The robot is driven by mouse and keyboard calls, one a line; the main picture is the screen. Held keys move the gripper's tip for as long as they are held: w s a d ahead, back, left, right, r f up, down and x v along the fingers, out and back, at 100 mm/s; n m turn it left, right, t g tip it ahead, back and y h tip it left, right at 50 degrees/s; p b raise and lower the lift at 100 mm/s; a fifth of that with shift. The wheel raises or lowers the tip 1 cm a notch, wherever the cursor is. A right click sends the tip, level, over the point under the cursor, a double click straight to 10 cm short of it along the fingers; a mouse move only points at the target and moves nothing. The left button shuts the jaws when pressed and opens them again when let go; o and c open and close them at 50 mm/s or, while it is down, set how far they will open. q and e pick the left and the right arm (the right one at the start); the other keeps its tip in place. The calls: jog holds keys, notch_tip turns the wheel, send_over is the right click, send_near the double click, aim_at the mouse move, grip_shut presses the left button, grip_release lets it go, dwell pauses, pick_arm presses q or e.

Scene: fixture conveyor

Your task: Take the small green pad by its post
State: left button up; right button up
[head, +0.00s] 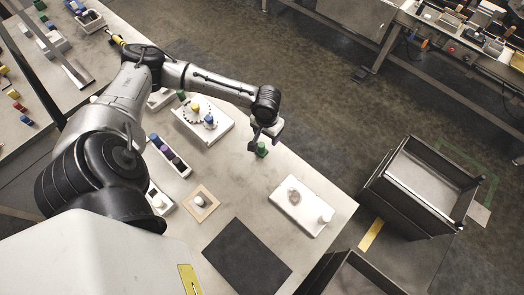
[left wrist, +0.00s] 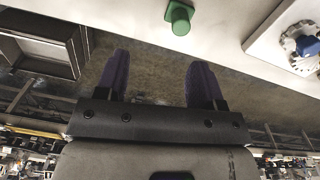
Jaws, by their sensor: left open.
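A small green pad with a post (head: 262,149) stands near the right edge of the light table, just below my left gripper in the head view. In the left wrist view the green piece (left wrist: 180,18) is at the top, beyond the fingertips and apart from them. My left gripper (head: 262,140) is open at the table edge. Its two dark fingers (left wrist: 160,72) are spread and nothing is between them. Part of the green piece's base is hard to make out. My right gripper is not in view.
A white plate with a gear ring and a blue knob (head: 209,119) lies left of the green piece. A black mat (head: 246,258) lies nearer. A grey bin (head: 425,185) stands off the table at right.

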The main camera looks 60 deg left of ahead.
pick_arm(q)
jog(key=n, duration=0.2)
send_over(261, 144)
notch_tip(261, 144, down, 7)
jog(key=shift+w+a+f+b, duration=0.1)
jog(key=shift+w+a+b, duration=0.05)
jog(key=shift+b, duration=0.45)
jog(key=shift+f, duration=3.15)
jog(key=c, duration=1)
